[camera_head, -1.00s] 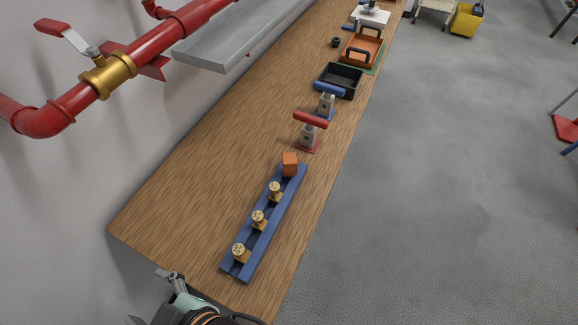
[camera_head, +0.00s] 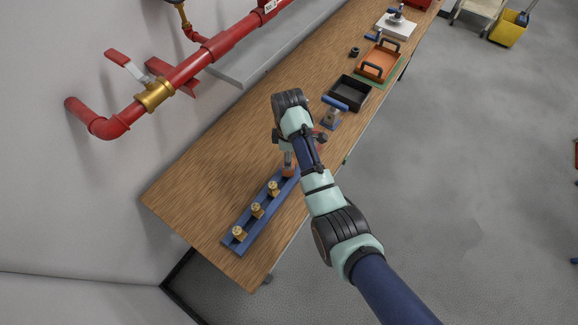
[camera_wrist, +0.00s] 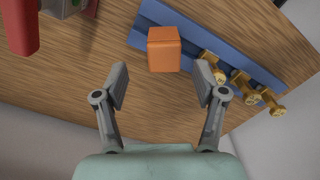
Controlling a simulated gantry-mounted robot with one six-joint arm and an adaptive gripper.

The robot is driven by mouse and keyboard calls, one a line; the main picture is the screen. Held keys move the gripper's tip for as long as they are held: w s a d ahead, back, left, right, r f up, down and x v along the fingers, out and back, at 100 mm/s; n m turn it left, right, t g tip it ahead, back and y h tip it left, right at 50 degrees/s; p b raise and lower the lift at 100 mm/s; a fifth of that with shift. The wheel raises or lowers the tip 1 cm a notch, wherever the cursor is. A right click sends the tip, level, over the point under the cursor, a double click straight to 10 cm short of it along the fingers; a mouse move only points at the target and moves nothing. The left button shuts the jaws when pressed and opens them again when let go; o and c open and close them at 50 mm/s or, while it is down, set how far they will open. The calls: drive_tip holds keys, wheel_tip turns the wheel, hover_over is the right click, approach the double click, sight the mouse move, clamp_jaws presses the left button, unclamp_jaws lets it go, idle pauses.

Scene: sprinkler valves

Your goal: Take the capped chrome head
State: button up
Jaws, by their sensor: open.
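An orange cap-like block (camera_head: 289,171) sits at the far end of the blue rack (camera_head: 243,250). It also shows in the wrist view (camera_wrist: 163,50). No chrome shows on it; whatever is under it is hidden. Three brass heads (camera_head: 256,210) stand in the same rack, towards its near end. They show at the right in the wrist view (camera_wrist: 243,84). My gripper (camera_wrist: 162,82) is open and empty. Its fingers are spread to either side of the block in the picture, with the block beyond the tips. In the head view my gripper partly covers the block.
A red-handled part (camera_wrist: 20,25) is at the left in the wrist view. A blue-handled valve (camera_head: 332,112), a black tray (camera_head: 349,93) and an orange tray (camera_head: 379,62) stand farther along the bench. The bench (camera_head: 190,195) left of the rack is clear.

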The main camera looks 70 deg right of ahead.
drive_tip(key=f, duration=0.2)
drive_tip(key=f+b, duration=0.1)
drive_tip(key=f, duration=0.2)
drive_tip(key=f+b, duration=0.1)
drive_tip(key=f, duration=0.2)
drive_tip(key=shift+a, duration=0.3)
drive_tip(key=shift+r, duration=0.1)
clamp_jaws()
wheel_tip(320, 180, up, 20)
drive_tip(key=p, duration=1)
